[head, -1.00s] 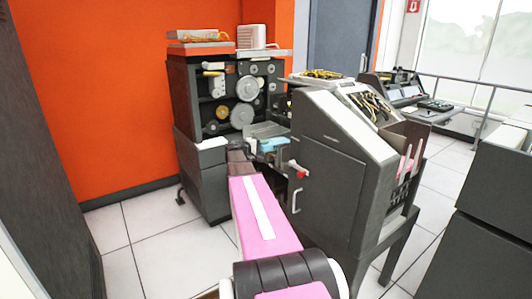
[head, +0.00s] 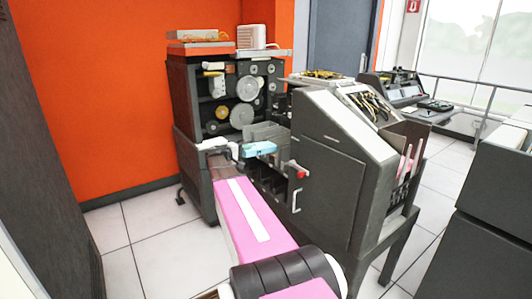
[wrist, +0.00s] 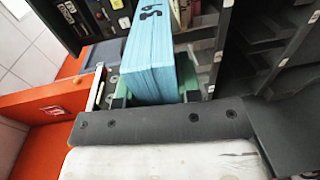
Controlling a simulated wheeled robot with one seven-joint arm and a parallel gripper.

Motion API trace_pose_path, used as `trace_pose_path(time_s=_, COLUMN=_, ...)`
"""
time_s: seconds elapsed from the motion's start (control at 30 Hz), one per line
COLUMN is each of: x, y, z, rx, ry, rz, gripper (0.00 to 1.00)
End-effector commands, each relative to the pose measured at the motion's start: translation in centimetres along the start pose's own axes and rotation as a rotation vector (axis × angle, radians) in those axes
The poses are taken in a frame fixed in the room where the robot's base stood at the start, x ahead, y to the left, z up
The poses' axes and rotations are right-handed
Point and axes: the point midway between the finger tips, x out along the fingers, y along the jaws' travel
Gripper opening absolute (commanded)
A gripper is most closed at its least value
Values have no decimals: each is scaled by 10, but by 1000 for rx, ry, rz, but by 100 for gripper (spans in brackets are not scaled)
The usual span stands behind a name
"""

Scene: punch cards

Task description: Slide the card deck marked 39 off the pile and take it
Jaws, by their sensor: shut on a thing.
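The light blue card deck (wrist: 152,55) fills the upper middle of the wrist view, with dark handwritten marks on its top that read as 39 turned around. My gripper (wrist: 153,90) is shut on it, with a green-padded finger along each side. In the head view the deck (head: 260,148) shows as a small blue block in front of the dark machine, at the end of my gripper (head: 238,151). Whether anything of the pile is under it is hidden.
A dark machine with round wheels (head: 243,90) stands behind the deck. A grey slanted cabinet (head: 335,165) with a red knob is close on the right. Dark compartments (wrist: 265,60) lie right of the deck in the wrist view. White tiled floor (head: 150,245) is clear at left.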

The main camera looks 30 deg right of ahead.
Motion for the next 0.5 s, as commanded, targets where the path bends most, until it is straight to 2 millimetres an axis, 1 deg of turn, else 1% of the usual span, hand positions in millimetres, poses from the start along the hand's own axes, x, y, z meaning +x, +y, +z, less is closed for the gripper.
trace_pose_path(time_s=0.1, x=-13, y=-1, z=0, rx=0, ry=2, rz=2, gripper=3)
trace_pose_path(time_s=0.5, x=-52, y=-5, z=0, rx=0, ry=1, rz=1, gripper=3)
